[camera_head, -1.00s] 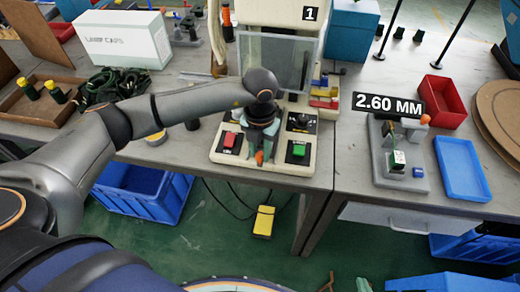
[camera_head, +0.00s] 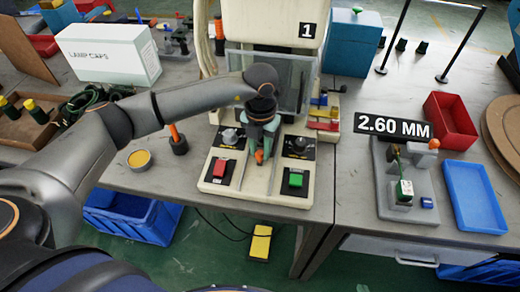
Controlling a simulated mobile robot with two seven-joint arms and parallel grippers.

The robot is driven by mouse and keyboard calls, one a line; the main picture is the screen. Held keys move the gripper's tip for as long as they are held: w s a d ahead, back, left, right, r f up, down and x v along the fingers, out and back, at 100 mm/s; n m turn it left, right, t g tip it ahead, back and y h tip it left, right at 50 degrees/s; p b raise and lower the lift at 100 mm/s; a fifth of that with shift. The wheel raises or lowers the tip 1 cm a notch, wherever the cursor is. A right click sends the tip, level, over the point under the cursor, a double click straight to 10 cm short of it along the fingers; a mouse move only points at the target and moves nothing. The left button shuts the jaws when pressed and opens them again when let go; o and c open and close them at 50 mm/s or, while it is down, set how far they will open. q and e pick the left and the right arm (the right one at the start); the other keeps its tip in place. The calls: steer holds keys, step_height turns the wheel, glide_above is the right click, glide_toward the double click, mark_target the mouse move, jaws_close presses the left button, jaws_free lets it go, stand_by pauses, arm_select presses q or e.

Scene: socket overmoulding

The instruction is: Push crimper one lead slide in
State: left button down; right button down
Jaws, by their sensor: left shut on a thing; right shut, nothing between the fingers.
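Crimper one (camera_head: 208,185) is a cream machine with a "1" label, a clear guard (camera_head: 300,92) at the back, a red button (camera_head: 220,168) on the left and a green button (camera_head: 296,180) on the right. My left gripper (camera_head: 260,152) points down over the middle of its base, between the two black dial plates. It is shut on a small orange piece (camera_head: 260,156), apparently the lead slide's handle. The rest of the slide is mostly hidden under the gripper. Bare channel (camera_head: 258,182) shows in front of it. My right gripper is out of view.
A grey fixture (camera_head: 393,205) under a "2.60 MM" label, a blue tray (camera_head: 476,198) and a red bin (camera_head: 450,120) stand to the right. A lamp caps box (camera_head: 108,52), a yellow-orange tin (camera_head: 139,159) and an orange-handled tool (camera_head: 177,140) are on the left.

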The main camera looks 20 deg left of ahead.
arm_select(q)
steer(key=shift+w+a+r, duration=0.1)
steer(key=shift+w+a, duration=0.05)
steer(key=shift+w, duration=0.15)
steer(key=c, duration=0.9)
jaws_free()
steer(key=shift+c, duration=0.2)
steer(key=o, duration=0.3)
steer(key=shift+s, duration=0.1)
step_height(320, 180, up, 12)
steer(key=shift+r, duration=0.25)
